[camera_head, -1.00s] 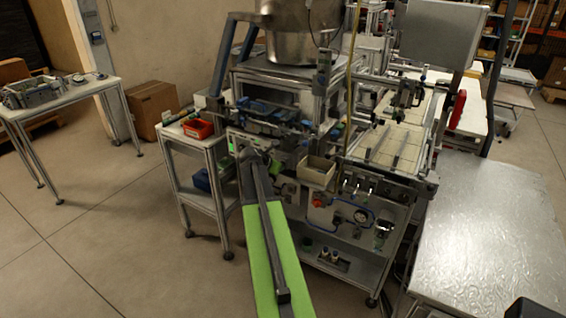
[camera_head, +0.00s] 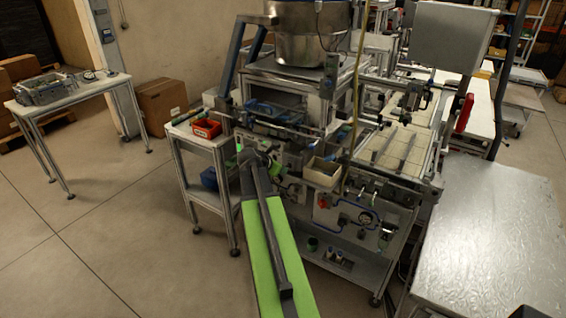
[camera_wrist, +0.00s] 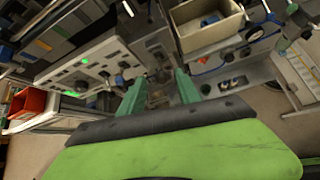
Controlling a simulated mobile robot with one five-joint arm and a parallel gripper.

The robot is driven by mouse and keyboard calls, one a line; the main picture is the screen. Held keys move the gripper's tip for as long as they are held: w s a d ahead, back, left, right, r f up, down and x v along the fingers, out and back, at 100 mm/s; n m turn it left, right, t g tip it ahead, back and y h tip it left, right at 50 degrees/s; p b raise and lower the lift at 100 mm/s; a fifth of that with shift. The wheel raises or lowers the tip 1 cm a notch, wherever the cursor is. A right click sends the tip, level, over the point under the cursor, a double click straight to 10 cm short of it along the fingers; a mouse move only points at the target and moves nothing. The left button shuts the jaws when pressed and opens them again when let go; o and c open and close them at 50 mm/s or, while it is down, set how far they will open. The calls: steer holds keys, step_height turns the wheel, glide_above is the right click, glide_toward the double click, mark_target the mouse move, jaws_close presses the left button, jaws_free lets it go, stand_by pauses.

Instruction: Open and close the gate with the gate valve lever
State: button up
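I cannot pick out the gate valve lever with certainty. The fingers are too small there to judge contact. A red knob (camera_head: 324,203) is on the lower front panel, right of my arm.
A cream bin (camera_head: 322,172) juts from the machine's front; it also shows in the wrist view (camera_wrist: 207,28). A small side table (camera_head: 205,140) with a red bin (camera_head: 207,128) stands left. A metal table (camera_head: 490,235) stands right.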

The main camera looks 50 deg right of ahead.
steer(key=p+v, duration=0.6)
steer(key=v, duration=0.6)
